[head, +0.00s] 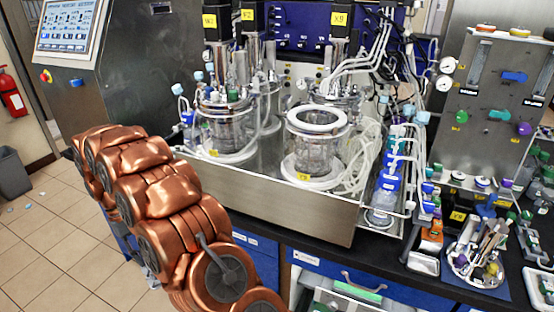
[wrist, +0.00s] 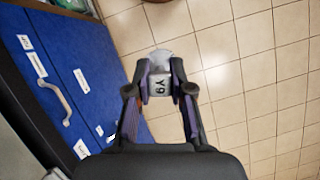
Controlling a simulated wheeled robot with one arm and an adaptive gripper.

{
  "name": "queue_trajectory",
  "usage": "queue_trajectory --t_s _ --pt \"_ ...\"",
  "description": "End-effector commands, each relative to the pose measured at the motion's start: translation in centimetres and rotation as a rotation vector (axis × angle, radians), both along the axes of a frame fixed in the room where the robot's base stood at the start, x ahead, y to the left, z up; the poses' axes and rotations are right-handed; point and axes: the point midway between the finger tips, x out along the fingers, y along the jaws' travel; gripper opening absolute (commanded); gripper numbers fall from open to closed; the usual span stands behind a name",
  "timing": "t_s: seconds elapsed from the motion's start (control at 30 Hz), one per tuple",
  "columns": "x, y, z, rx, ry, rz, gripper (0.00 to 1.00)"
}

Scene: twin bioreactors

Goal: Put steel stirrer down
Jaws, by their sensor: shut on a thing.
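In the head view, my copper-coloured arm crosses the lower left, and neither the gripper nor the held thing can be seen.
A glass vessel with a white ring top (head: 316,120) and a fitted glass vessel (head: 225,125) stand in a steel tray (head: 270,205). A round dish of tools (head: 478,265) sits at the right of the crowded black bench. Blue drawers (wrist: 60,85) have protruding handles. The tiled floor (wrist: 240,85) is clear.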

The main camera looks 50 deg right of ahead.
Motion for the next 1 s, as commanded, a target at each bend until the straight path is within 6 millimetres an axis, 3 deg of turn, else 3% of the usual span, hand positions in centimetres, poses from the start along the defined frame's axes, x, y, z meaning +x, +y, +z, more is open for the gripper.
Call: queue_trajectory --t_s 0.17,0.47,0.7,1.0 --pt "0.8 -2.9 2.1 0.002 -0.007 -0.222 0.0" --pt "1.0 -12.3 9.4 0.005 -0.008 -0.946 0.0" --pt "-0.8 -19.2 15.6 0.007 -0.01 -1.487 0.0" --pt "-4.0 -25.2 21.4 0.004 -0.006 -1.985 0.0"
